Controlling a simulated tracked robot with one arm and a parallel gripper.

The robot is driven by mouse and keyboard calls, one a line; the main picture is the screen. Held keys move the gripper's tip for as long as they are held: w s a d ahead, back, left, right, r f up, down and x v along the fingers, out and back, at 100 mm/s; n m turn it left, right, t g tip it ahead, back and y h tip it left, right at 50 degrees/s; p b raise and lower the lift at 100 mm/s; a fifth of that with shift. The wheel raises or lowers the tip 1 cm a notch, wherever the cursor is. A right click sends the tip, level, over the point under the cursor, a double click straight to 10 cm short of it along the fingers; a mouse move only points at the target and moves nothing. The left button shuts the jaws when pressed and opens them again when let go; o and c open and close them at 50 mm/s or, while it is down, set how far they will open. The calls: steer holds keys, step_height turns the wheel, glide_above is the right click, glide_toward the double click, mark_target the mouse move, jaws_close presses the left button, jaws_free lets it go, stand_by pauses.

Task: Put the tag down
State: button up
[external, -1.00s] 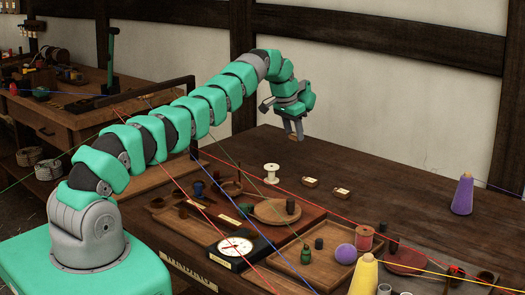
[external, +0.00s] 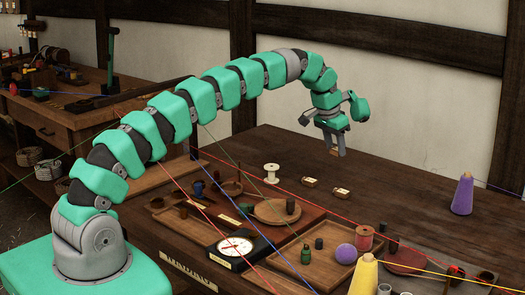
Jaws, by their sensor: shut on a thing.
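My gripper (external: 335,150) is shut on a small brown tag (external: 334,152), held in the air above the back of the dark wooden table (external: 420,185). Only a small part of the tag shows between the fingers.
A white spool (external: 271,173) stands left of the lying tags, and a purple cone (external: 463,194) stands to the right. Trays, a dial scale (external: 235,247) and a purple ball (external: 345,254) fill the front. Coloured threads cross above the table. The back right is bare.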

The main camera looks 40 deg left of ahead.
steer(key=s+d+f+b, duration=0.2)
steer(key=s+d+b, duration=0.1)
steer(key=s+d, duration=0.7)
steer(key=shift+n+y, duration=0.3)
steer(key=shift+n, duration=0.6)
steer(key=s+f+b, duration=0.1)
steer(key=s, duration=0.2)
steer(key=s+d+f, duration=0.1)
steer(key=s, duration=0.1)
steer(key=s+b, duration=0.1)
steer(key=s, duration=0.2)
steer(key=shift+s+d+f+b, duration=0.35)
steer(key=shift+f, duration=0.05)
steer(key=shift+s+a+f, duration=0.15)
steer(key=shift+s+a, duration=0.1)
steer(key=shift+s, duration=0.35)
steer(key=w+d, duration=0.1)
steer(key=w, duration=0.3)
steer(key=w+d+f, duration=0.1)
steer(key=w+d, duration=0.1)
steer(key=w, duration=0.3)
steer(key=w+d+b, duration=0.1)
steer(key=w, duration=0.3)
steer(key=shift+w+d+f, duration=0.25)
steer(key=shift+w+d, duration=0.2)
steer(key=shift+w, duration=0.45)
